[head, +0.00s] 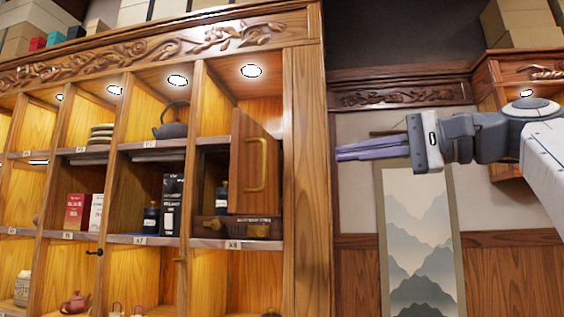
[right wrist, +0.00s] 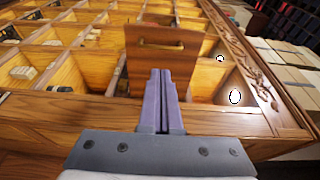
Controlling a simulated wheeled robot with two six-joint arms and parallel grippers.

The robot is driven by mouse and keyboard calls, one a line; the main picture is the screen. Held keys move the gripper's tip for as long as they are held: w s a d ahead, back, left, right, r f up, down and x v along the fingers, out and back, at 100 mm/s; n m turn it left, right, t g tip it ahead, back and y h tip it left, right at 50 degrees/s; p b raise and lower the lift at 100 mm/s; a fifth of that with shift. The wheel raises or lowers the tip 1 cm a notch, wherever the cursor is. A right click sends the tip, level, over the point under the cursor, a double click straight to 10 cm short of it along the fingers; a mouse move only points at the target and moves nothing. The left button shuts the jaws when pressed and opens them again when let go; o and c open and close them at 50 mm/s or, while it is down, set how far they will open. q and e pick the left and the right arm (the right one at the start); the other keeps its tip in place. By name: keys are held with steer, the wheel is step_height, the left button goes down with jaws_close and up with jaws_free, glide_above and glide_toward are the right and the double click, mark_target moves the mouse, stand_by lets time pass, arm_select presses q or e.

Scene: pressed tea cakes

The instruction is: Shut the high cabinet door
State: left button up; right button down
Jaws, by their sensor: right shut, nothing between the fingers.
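The wooden cabinet door (head: 250,190) with a brass handle (head: 257,165) stands open at the compartment labelled X8. It sticks out from the cabinet (head: 308,150) and hides part of that compartment. In the right wrist view the door (right wrist: 150,68) rises ahead of my fingers, with its handle (right wrist: 161,44) near its upper edge. My right gripper (head: 338,152) is shut and empty, pointing left, to the right of the door in the head view. In the wrist view its fingertips (right wrist: 160,72) overlap the door; contact cannot be told. My left gripper is not in view.
Near the door are a dark bottle (head: 222,193) and a low wooden box (head: 237,228) in the compartment. A dark teapot (head: 171,122) and a red box (head: 77,212) sit in other compartments. A mountain scroll (head: 420,240) hangs on the wall to the right.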

steer(key=p+x, duration=0.3)
steer(key=x, duration=0.8)
steer(key=shift+a+r, duration=0.2)
steer(key=shift+w+a+f, duration=0.15)
steer(key=shift+w+a, duration=0.3)
steer(key=shift+a, duration=0.15)
